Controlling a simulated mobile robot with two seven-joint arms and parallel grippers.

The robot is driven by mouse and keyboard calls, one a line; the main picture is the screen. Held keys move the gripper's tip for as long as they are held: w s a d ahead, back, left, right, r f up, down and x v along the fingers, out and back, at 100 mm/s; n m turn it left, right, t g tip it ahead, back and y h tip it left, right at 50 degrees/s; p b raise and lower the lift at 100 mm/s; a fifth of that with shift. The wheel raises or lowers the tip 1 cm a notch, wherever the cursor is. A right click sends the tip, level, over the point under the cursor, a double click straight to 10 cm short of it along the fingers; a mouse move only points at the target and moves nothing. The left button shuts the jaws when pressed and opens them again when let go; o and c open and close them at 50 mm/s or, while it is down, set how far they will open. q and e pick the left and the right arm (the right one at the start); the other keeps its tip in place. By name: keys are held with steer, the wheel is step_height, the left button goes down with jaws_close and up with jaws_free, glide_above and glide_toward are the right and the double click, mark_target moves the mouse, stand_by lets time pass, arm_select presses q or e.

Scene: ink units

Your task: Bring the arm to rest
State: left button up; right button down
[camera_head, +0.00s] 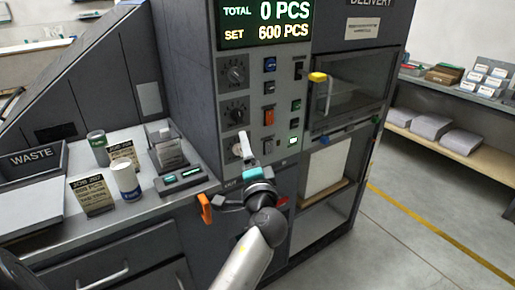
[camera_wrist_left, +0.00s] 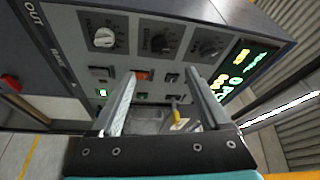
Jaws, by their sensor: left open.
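My left arm rises from the bottom of the head view, and its left gripper (camera_head: 247,148) is in front of the lower part of the machine's control panel (camera_head: 283,70). In the left wrist view the two fingers of the gripper (camera_wrist_left: 160,76) are spread apart with nothing between them. Beyond them are dials, including a white-knobbed one (camera_wrist_left: 104,37), and an orange-red switch (camera_wrist_left: 142,75). In the head view the gripper partly covers the lowest dial; I cannot tell whether it touches the panel. The right gripper is not in view.
The display (camera_head: 265,22) reads total 0, set 600 PCS. Cups, cards and a waste bin (camera_head: 35,160) stand on the left counter. The floor at right is clear.

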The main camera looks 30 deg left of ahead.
arm_select(q)
steer(key=d+f+m+g+h+b, duration=0.1)
steer(key=d+f+h, duration=0.2)
steer(key=f, duration=0.9)
steer(key=d+f+m+g+h, duration=0.1)
steer(key=d+f+h, duration=0.25)
steer(key=f, duration=0.85)
steer(key=s+d+f+g+h+b, duration=0.1)
steer(key=s+d+f+g+h, duration=0.1)
steer(key=s+f, duration=0.45)
steer(key=s+d+f+g+h, duration=0.1)
steer(key=s+d+f+h, duration=0.15)
steer(key=f, duration=0.75)
steer(key=s+d+f+n+g, duration=0.1)
steer(key=s+f, duration=0.5)
steer(key=s, duration=0.6)
steer(key=s+d+f+n+g+h+b, duration=0.1)
steer(key=s+f+n+g, duration=0.2)
steer(key=s+f, duration=0.4)
steer(key=s+d+f+n+g+h+b, duration=0.1)
steer(key=s+f, duration=0.6)
steer(key=s, duration=0.9)
steer(key=n+g, duration=0.1)
steer(key=g, duration=0.1)
steer(key=shift+s+g, duration=0.4)
